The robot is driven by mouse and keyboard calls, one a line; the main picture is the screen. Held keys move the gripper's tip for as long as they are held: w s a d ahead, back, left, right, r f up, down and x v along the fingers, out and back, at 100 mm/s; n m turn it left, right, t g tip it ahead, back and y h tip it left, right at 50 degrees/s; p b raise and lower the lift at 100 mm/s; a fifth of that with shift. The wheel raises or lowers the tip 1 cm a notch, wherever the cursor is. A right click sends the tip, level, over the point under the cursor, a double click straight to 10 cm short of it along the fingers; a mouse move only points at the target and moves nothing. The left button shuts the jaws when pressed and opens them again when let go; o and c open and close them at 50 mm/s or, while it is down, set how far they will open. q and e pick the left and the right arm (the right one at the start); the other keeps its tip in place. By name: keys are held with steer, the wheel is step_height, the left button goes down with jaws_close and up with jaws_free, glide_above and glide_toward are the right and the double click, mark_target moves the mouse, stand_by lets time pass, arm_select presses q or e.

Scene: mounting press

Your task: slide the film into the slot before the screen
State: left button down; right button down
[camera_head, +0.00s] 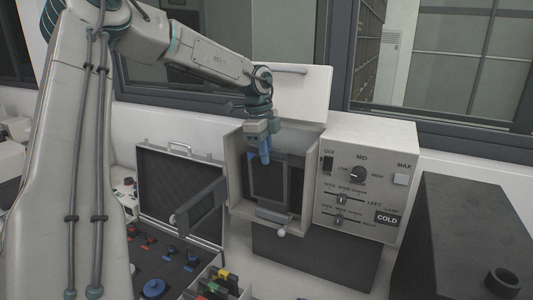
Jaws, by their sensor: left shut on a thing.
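The press (368,150) is a pale box with knobs and sliders on its right part and an open chamber on its left. My left gripper (264,152) points down at the top of the chamber and is shut on the film (268,182), a dark sheet with a grey edge. The film hangs upright at the chamber's mouth, in front of its dark inside. The slot and screen are hard to tell apart behind it, so I cannot tell whether the film is in the slot. My right gripper is not in view.
The chamber's door (202,206) stands open to the left. A raised lid (305,92) is above. An open case (178,192) with foam and several small parts lies at left. A dark box (470,235) stands at right. Windows are behind.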

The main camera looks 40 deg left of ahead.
arm_select(q)
steer(key=shift+w, duration=0.1)
steer(key=shift+w+a, duration=0.2)
steer(key=shift+w, duration=0.45)
steer(key=shift+w+a, duration=0.2)
steer(key=shift+w, duration=0.45)
steer(key=shift+f, duration=0.2)
steer(key=shift+f+b, duration=0.95)
steer(key=shift+f, duration=0.05)
